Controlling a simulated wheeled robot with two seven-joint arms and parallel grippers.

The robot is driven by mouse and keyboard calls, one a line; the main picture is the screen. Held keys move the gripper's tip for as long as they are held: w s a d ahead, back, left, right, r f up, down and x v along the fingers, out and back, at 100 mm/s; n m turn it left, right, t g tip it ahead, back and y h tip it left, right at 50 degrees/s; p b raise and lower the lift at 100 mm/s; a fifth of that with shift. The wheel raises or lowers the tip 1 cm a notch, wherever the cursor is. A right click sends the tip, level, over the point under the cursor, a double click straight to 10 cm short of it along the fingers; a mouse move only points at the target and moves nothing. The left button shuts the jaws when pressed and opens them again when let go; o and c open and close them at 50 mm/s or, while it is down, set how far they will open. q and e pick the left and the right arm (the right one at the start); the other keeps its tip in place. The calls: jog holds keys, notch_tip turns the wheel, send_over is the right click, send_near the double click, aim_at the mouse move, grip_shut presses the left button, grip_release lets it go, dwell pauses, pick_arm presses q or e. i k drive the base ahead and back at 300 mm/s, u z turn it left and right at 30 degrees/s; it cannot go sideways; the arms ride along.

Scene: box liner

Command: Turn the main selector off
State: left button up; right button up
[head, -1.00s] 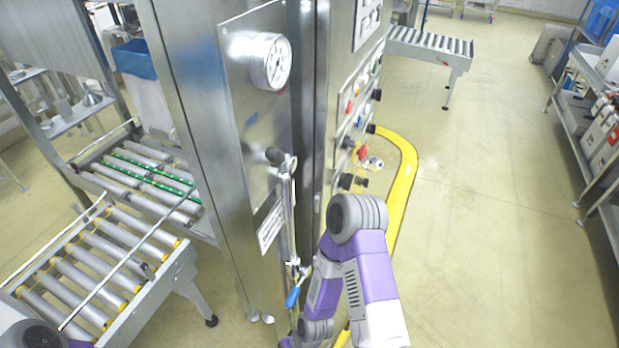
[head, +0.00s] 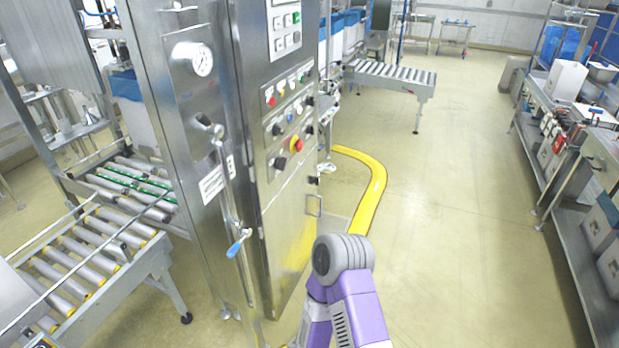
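The control cabinet's side panel (head: 262,105) faces right in the head view and carries several buttons and knobs. Black rotary knobs show at its lower part, one at the lower left (head: 280,163) and one above it (head: 277,130). A red mushroom button on a yellow base (head: 296,144) sits between knobs. I cannot tell which knob is the main selector, and the labels and knob positions are too small to read. My purple and grey arm shows at the bottom middle, in front of the cabinet's base. Neither gripper is in view.
A lever with a blue handle (head: 236,247) and a round gauge (head: 193,60) are on the cabinet's front. Roller conveyors (head: 85,262) stand at the left. A yellow floor rail (head: 371,192) curves beside the cabinet. The floor at right is clear up to a metal bench (head: 575,203).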

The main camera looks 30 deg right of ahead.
aim_at(280, 162)
jog(key=z, duration=1.25)
